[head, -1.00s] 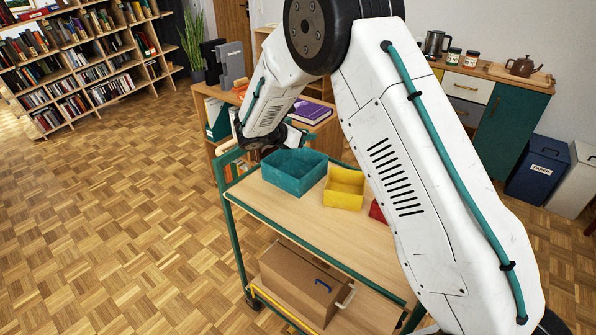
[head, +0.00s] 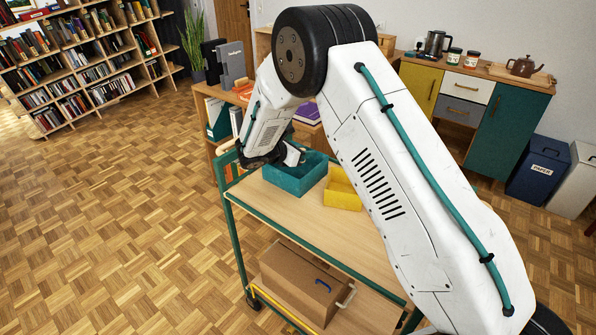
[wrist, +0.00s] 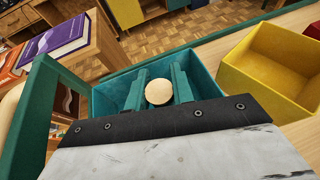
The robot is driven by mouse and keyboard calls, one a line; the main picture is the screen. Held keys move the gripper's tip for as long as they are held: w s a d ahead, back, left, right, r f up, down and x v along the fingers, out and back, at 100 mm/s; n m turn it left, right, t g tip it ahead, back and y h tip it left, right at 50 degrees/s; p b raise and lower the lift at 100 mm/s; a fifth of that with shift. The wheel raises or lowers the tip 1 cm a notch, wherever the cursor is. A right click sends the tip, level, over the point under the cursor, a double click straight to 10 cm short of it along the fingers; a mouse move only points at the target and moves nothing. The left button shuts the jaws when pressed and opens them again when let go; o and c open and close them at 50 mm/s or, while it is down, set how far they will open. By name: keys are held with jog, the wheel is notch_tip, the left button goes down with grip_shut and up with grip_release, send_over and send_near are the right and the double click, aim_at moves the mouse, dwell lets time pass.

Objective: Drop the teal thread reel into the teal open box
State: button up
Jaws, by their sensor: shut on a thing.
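The teal open box (head: 296,182) stands on the top shelf of the trolley, at its far end. In the wrist view its walls (wrist: 112,92) surround the view of my fingers. My gripper (wrist: 160,78) is shut on a reel with a pale round end (wrist: 158,92). I take it for the teal thread reel; its thread is hidden. In the wrist view the held reel appears over the box opening. In the head view my gripper (head: 292,156) is at the box's back left, and the reel is hidden. I cannot tell its exact height relative to the rim.
A yellow open box (head: 343,190) stands right beside the teal one. A red box (wrist: 312,32) shows beyond it in the wrist view. The trolley top (head: 310,218) is clear in front. A low bookcase with a purple book (wrist: 68,38) is close behind the trolley.

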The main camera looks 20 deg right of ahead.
jog(key=o, duration=1)
jog(key=shift+o, duration=0.2)
jog(key=shift+a, duration=0.15)
jog(key=v, duration=0.7)
jog(key=shift+s+a, duration=0.15)
jog(key=shift+a, duration=0.05)
jog(key=shift+r, duration=0.2)
